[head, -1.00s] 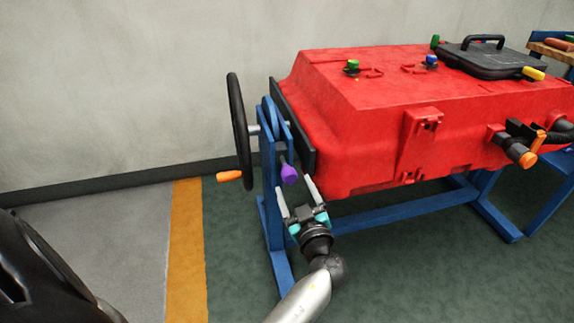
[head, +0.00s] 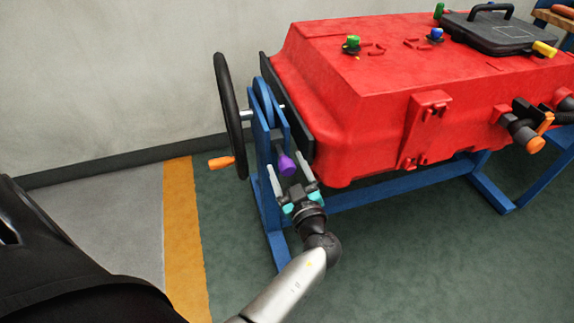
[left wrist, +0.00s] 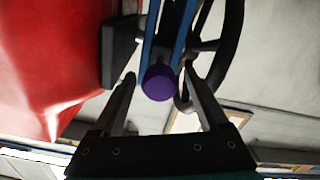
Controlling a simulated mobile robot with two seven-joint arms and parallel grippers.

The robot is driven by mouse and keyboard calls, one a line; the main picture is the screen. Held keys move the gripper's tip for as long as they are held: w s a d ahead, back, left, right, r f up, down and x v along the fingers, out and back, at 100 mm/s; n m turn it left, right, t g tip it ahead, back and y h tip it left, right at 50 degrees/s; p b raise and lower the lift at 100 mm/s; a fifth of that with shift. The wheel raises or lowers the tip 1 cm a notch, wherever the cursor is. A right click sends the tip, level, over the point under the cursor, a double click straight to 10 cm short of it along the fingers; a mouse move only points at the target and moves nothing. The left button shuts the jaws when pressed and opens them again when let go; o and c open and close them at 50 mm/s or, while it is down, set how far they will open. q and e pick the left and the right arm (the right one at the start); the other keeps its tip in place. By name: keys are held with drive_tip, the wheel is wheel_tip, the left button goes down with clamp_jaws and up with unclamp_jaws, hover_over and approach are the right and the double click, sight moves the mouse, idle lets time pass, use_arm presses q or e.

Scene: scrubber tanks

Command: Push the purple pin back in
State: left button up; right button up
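The purple pin (head: 287,164) sticks out of the blue stand (head: 262,150) at the left end of the red tank (head: 350,100). Its round end faces my left gripper (head: 286,163), which reaches up from below. The gripper is open, with one finger on each side of the pin in the head view. In the left wrist view the purple pin (left wrist: 159,82) sits between the two spread fingers (left wrist: 159,73), with gaps on both sides. I cannot tell how deep it lies between them. My right gripper is not in view.
A black handwheel (head: 229,115) with an orange handle (head: 220,162) stands left of the stand. A black plate (head: 288,108) lies between stand and tank. A valve with an orange end (head: 535,143) juts from the tank at right. Green floor is free in front.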

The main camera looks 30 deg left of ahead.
use_arm(q)
clamp_jaws()
idle(0.4)
idle(0.8)
